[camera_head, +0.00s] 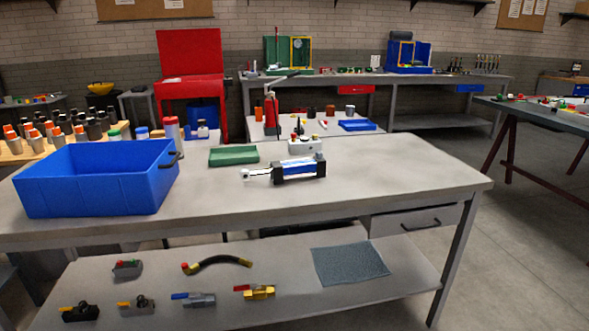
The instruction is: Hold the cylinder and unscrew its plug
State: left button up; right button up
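A hydraulic cylinder (298,168) lies on its side on the grey workbench (390,172), right of the bench's middle. It has a silver-blue barrel and black end blocks. A light rod with an eye end (246,175) points left. The plug is too small to make out at this distance. Neither of my grippers shows in the head view.
A large blue bin (95,183) stands on the bench's left part. A green tray (234,155) and a whitish block with knobs (305,145) sit behind the cylinder. The bench's right part is clear. The lower shelf holds hose and valve parts and a grey mat (350,263).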

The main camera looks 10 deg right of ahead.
aim_at(318, 166)
jog(key=z, duration=0.1)
jog(key=k, duration=0.15)
jog(key=z, duration=3.7)
jog(key=i, duration=0.2)
jog(key=u, duration=2.25)
jog(key=i, duration=1.2)
jog(key=u, duration=1.15)
jog(key=i, duration=0.75)
jog(key=u, duration=0.8)
